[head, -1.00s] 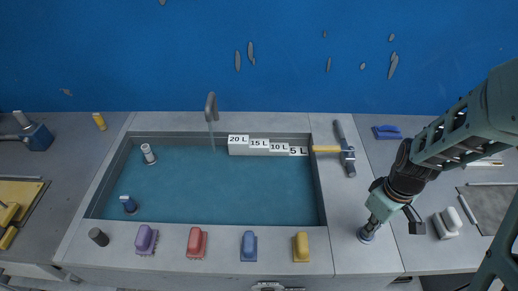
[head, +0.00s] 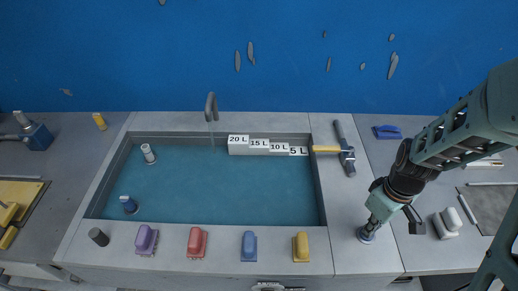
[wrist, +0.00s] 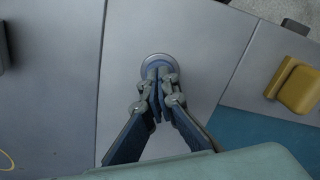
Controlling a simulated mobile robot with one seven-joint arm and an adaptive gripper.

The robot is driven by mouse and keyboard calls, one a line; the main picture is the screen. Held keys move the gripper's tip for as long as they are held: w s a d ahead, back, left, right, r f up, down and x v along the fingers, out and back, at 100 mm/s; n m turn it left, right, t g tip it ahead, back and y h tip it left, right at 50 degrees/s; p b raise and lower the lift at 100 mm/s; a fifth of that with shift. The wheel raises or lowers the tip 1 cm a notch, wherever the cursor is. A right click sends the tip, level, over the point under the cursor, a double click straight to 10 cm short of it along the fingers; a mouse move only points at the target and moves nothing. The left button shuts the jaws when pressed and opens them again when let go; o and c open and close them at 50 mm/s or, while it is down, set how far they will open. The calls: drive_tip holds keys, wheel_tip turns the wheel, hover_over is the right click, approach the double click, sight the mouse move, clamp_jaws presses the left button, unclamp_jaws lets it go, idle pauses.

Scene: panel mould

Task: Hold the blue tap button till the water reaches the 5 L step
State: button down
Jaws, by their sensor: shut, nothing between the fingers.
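My gripper (head: 369,233) is shut, with its fingertips over the round tap button (head: 365,238) on the counter right of the basin. In the wrist view the fingertips (wrist: 157,72) cover the middle of the button, and its pale ring (wrist: 147,62) shows around them; how far it is pressed is hidden. Teal water (head: 215,185) fills the basin bottom. Its surface lies around the foot of the lowest step, marked 5 L (head: 298,151); the exact level is hard to tell.
Purple, red, blue and yellow brushes line the front rim; the yellow one (head: 301,247) is nearest my gripper. A yellow-handled tool (head: 328,149) and a grey tool (head: 346,150) lie behind. A white-and-grey block (head: 447,223) sits right of my gripper.

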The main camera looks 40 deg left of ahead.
drive_tip(key=shift+r, duration=0.1)
drive_tip(key=shift+r+p, duration=2.55)
drive_tip(key=shift+r, duration=0.85)
